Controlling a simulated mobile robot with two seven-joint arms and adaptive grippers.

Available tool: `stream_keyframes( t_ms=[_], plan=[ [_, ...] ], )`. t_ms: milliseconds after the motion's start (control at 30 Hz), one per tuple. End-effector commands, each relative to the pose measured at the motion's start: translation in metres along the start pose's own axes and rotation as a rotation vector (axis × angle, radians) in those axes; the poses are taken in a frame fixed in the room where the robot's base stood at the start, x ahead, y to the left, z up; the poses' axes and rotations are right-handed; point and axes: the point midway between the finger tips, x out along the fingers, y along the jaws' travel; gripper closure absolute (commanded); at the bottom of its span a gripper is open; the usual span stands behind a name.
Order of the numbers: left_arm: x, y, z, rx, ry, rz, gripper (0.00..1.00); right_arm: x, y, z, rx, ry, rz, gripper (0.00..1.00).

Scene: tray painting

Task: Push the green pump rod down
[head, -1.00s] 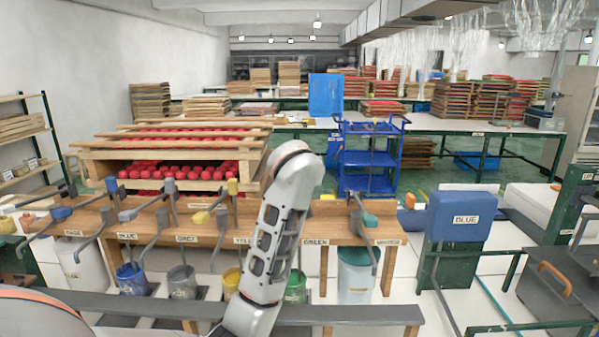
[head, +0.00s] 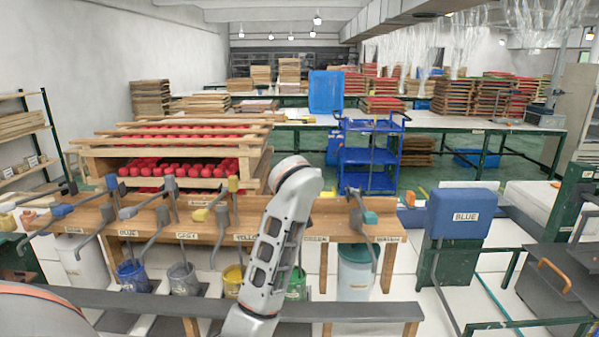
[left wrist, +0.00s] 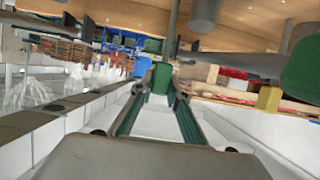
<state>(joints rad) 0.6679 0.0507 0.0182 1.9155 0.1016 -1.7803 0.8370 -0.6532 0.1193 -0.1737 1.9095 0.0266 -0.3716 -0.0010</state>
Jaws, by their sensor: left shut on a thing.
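The green pump's station shows in the head view at the GREEN label (head: 315,239) on the wooden bench. Below it, a green pot (head: 296,286) is partly hidden by my left arm. That arm rises from the bottom and hides the green pump rod's handle and my left gripper. In the left wrist view my left gripper (left wrist: 160,92) is shut on a small green piece (left wrist: 160,75) between its fingertips. It looks like the rod's handle, but the rod's height cannot be told. My right gripper is not in view.
Other pump rods stand along the wooden bench (head: 340,225), including one with a yellow handle (head: 233,184) close left of my arm. A blue box marked BLUE (head: 463,213) is farther right. A grey beam crosses in front.

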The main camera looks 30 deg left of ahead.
Motion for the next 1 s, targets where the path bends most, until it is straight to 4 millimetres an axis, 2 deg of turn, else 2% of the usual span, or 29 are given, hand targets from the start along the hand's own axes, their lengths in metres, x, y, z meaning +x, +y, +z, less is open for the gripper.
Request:
stream_keyframes(
  t_ms=[67,333,367,400,767,867,1000],
  plan=[
    [0.002,0.000,0.006,0.000,-0.002,0.000,1.00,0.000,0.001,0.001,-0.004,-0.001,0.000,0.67],
    [0.003,0.000,0.008,0.004,-0.005,-0.002,1.00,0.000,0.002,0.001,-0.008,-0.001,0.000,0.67],
    [0.003,0.000,0.008,0.004,-0.006,-0.002,0.77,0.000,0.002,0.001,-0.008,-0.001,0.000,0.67],
    [0.003,0.000,0.008,0.004,-0.006,-0.002,0.67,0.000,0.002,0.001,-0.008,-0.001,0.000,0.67],
    [0.001,0.000,0.006,0.002,-0.001,-0.001,0.67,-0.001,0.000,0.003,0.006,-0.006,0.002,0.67],
    [-0.006,0.001,0.005,0.001,0.000,0.002,0.67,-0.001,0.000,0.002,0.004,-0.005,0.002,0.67],
    [-0.028,0.001,0.006,-0.003,0.000,0.003,0.67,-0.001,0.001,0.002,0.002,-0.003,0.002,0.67]
  ],
)
